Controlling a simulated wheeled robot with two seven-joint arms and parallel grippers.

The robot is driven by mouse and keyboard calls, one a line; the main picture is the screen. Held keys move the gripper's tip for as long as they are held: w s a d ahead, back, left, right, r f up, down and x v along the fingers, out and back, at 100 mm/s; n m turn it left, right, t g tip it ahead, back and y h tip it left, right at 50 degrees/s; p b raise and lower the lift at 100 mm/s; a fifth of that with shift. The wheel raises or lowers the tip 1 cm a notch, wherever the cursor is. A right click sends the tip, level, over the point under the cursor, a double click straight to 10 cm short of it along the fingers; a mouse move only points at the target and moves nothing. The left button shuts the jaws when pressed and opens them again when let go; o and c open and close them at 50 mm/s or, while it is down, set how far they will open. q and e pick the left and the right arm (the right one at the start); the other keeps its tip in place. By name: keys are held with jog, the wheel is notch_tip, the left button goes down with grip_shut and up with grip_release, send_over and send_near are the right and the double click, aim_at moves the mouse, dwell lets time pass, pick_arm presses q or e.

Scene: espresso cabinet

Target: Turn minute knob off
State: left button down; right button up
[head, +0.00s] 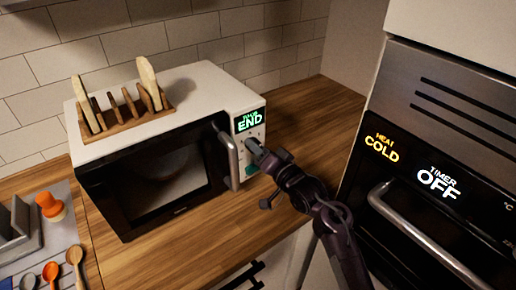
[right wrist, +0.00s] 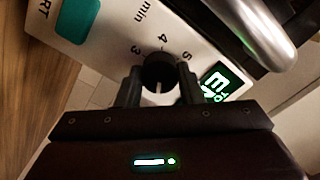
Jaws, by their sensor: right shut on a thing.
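In the head view my right gripper (head: 254,148) hides the knob. My left gripper is not in view.
The microwave's handle (head: 229,158) runs close beside the panel, left of my right gripper. A green START button (right wrist: 78,18) lies near the knob. A wooden rack (head: 125,108) sits on the microwave. The oven (head: 430,160) stands at the right, reading "COLD" and "OFF".

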jog(key=shift+n, duration=0.4)
jog(key=n+b, duration=0.2)
jog(key=n, duration=0.9)
dwell(0.4)
jog(key=o, duration=1)
jog(key=shift+s, duration=0.1)
